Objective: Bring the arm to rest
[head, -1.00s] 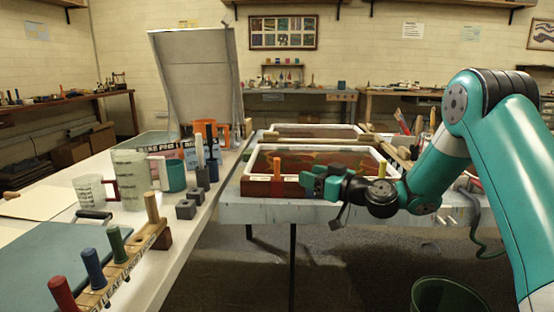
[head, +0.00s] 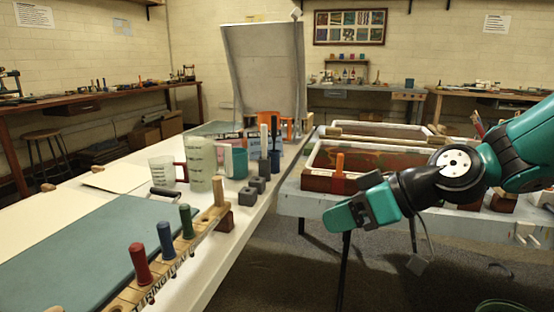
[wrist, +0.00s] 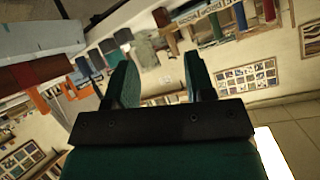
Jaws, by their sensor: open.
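My gripper (head: 362,208) is teal and black and hangs in the air in front of the marbling tray, right of the white table's edge. In the wrist view my gripper (wrist: 160,85) shows two teal fingers set apart with nothing between them. My arm reaches in from the right of the head view. The marbling tray (head: 322,183) has a brown front wall and a pale rim, and an orange peg (head: 340,163) stands at its front. The gripper is apart from both.
A wooden rack (head: 190,240) with red, blue and green pegs stands on the white table (head: 240,225) at left. Cups, a clear pitcher (head: 199,165) and dark blocks (head: 250,187) stand behind it. A tilted grey panel (head: 262,75) rises further back. The floor below the gripper looks clear.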

